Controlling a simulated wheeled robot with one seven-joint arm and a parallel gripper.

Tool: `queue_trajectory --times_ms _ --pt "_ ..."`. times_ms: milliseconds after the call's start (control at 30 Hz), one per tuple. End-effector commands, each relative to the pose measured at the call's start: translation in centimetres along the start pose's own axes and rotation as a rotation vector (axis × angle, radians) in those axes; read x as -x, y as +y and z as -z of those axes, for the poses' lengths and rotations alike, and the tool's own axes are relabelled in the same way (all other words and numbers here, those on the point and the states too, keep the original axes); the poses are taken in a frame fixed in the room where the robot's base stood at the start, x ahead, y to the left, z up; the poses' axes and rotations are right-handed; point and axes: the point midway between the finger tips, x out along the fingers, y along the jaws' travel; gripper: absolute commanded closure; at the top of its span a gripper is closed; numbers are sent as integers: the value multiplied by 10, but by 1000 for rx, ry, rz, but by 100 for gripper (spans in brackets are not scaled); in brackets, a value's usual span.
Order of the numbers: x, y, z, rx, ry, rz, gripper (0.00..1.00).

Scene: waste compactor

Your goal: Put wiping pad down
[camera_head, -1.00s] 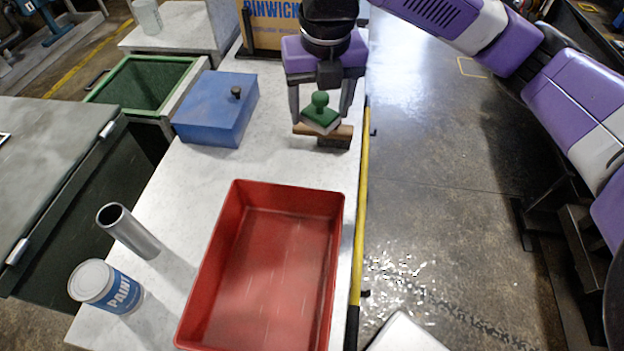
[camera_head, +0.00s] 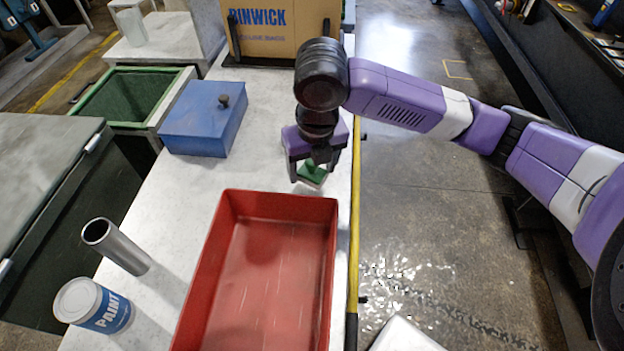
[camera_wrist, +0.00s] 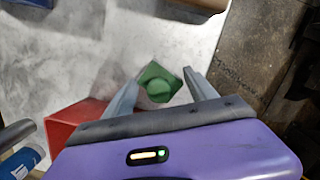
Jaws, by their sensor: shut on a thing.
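The wiping pad is a small green square block with a round green knob. In the head view the pad (camera_head: 313,174) is just beyond the far right corner of the red bin, over the white bench top. My gripper (camera_head: 312,168) is shut on it from above and partly hides it. In the wrist view the pad (camera_wrist: 158,84) shows between the two grey fingers of my gripper (camera_wrist: 162,92). I cannot tell whether its underside touches the bench.
The red bin (camera_head: 330,260) stands close in front of my gripper. A blue box (camera_head: 200,120), a metal tube (camera_head: 118,246) and a paint can (camera_head: 92,305) are to the left. A brown object (camera_wrist: 200,4) lies beyond the pad. A yellow rail (camera_head: 355,200) runs along the bench's right edge.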

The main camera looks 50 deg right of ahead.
Motion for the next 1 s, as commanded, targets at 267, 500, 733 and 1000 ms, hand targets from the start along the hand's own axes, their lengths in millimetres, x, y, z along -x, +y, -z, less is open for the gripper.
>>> queue_trajectory --times_ms 267,500,733,1000 --pt "-26 0 5 -2 3 0 67" --pt "-44 0 7 2 -1 -1 67" --pt "-47 0 7 1 -1 0 67" --pt "-47 0 7 1 0 0 13"
